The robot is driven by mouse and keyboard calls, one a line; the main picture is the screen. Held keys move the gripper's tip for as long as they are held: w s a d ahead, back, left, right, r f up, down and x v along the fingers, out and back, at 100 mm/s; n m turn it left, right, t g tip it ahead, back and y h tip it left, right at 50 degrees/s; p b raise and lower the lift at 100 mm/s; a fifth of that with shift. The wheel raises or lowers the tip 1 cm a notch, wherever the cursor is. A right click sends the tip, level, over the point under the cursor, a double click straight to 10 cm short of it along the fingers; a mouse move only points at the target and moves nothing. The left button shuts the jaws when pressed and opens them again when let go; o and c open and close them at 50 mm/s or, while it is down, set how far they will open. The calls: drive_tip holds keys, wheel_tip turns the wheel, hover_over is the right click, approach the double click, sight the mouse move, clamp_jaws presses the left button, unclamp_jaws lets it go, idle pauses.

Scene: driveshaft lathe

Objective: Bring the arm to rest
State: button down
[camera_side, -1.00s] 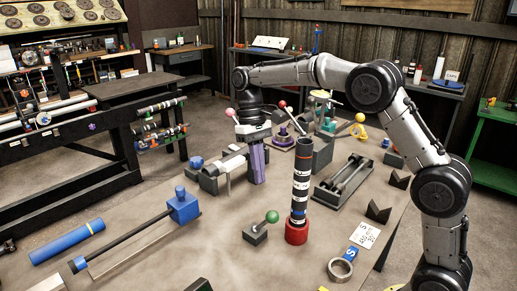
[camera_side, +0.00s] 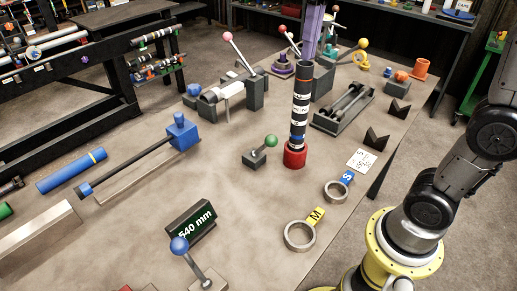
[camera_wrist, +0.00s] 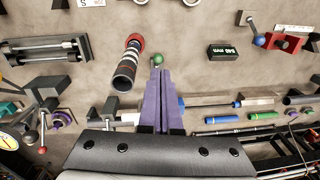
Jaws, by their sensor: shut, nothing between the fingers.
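My gripper (camera_side: 310,45) has purple fingers and shows at the top of the side view, pointing down, behind the upright banded shaft. In the wrist view its fingers (camera_wrist: 158,85) are together with nothing between them. The banded black shaft (camera_side: 300,105) stands upright in a red base (camera_side: 295,156) on the table, apart from the gripper in the wrist view (camera_wrist: 127,68). My upper arm is cut off by the top of the side view.
On the table (camera_side: 235,140) are a green-knobbed lever (camera_side: 260,154), a rail with a blue block (camera_side: 182,131), a cradle with rods (camera_side: 345,107), V-blocks, and two rings, one by an M tag (camera_side: 299,236). The table's middle is mostly clear.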

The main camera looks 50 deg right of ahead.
drive_tip(key=s+f+t, duration=0.3)
drive_tip(key=s+f, duration=0.1)
drive_tip(key=s, duration=0.7)
wheel_tip(320, 180, down, 10)
drive_tip(key=s+d+n+t+h, duration=0.1)
drive_tip(key=s+t, duration=0.1)
drive_tip(key=shift+s, duration=0.3)
